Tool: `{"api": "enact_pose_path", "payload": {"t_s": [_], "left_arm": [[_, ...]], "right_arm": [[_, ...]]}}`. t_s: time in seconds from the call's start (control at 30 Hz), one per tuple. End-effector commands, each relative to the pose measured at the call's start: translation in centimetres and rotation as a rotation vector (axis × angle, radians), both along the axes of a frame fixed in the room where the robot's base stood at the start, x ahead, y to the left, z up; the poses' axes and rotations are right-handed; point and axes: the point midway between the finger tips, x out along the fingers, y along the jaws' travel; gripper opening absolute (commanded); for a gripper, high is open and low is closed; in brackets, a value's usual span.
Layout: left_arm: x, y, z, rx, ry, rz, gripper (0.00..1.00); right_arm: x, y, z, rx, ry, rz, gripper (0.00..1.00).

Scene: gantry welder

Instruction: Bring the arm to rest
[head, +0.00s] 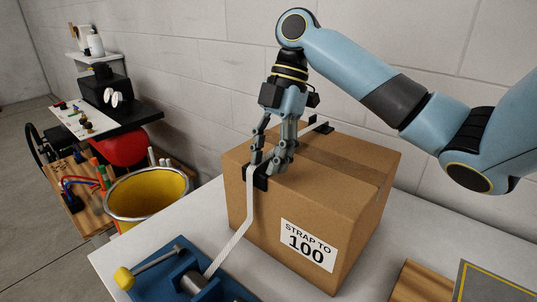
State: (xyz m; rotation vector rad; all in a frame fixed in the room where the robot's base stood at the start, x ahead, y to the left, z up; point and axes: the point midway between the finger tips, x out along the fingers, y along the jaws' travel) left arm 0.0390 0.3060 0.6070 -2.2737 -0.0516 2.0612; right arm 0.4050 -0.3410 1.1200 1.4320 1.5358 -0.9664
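My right gripper (265,167) points down at the left top edge of the cardboard box (275,203). Its fingertips are at a black corner piece (261,182) on that edge and partly hide it. I cannot tell whether they grip it or only stand beside it. A white strap (249,212) runs from the corner piece down to a blue ratchet device (186,282) on the table. Another black piece (322,126) sits at the box's far top edge, with the strap next to it. A label on the box reads "STRAP TO 100". My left gripper is out of view.
The box stands on a light grey table (140,251) close to a white block wall (190,65). A yellow-lined bucket (147,194) and a cluttered bench (76,190) are at the left. A wooden piece (414,283) and a grey panel (490,285) lie at the lower right.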

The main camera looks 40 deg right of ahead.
Motion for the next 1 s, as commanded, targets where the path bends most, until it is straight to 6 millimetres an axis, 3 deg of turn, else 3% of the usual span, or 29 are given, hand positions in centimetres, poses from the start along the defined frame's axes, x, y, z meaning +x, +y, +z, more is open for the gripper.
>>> {"api": "enact_pose_path", "payload": {"t_s": [0.17,0.53,1.0], "left_arm": [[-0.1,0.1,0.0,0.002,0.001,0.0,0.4],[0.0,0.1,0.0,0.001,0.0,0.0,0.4],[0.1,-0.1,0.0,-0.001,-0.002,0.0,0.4]], "right_arm": [[0.1,-0.5,1.2,-0.002,-0.003,0.001,0.35],[0.3,-2.7,6.4,-0.002,-0.001,0.0,0.35],[0.3,-2.9,6.9,0.001,0.0,0.0,0.35]]}}
